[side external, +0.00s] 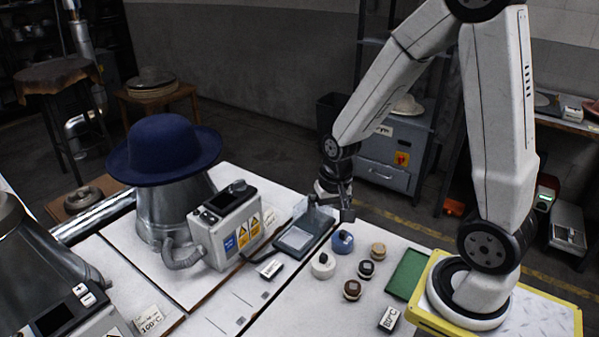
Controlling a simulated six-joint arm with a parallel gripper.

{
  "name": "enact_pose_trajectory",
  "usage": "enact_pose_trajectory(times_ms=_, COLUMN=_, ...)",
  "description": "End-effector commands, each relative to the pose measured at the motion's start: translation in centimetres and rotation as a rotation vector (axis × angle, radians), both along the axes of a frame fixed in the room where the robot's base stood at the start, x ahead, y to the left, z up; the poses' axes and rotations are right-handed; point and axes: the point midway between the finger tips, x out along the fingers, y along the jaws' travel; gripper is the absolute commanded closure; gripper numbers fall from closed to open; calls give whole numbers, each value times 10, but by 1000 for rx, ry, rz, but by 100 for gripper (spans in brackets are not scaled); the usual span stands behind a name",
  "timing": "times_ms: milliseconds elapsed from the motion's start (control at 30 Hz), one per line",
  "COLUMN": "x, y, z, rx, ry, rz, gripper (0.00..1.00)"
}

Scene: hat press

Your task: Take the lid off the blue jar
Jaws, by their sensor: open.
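The blue jar (342,243) stands upright on the white table, among a loose group of small jars. Its top looks blue with a paler patch; at this size I cannot make out the edge of the lid. My gripper (346,216) points down just above and slightly behind the blue jar. It is open, and I see nothing held in it. A small gap seems to lie between the fingertips and the jar, but I cannot tell the exact distance.
A white jar (323,265), a dark jar (366,268), a brown jar (352,289) and a tan jar (378,250) stand close by. A scale-like tray (297,240) is left of my gripper. A green mat (408,274) lies right. The hat press (178,208) bears a blue hat.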

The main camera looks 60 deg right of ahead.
Motion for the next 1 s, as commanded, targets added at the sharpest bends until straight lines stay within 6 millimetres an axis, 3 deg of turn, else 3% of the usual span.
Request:
enact_pose_trajectory(times_ms=200, x=6, y=-56, z=-32, rx=79, ry=84, rz=-458, gripper=0)
enact_pose_trajectory(times_ms=433, x=2, y=-97, z=-58, rx=138, ry=146, rz=-811, gripper=0)
enact_pose_trajectory(times_ms=633, x=0, y=-109, z=-67, rx=157, ry=166, rz=-923, gripper=0)
enact_pose_trajectory(times_ms=1000, x=0, y=-107, z=-78, rx=157, ry=168, rz=-923, gripper=0)
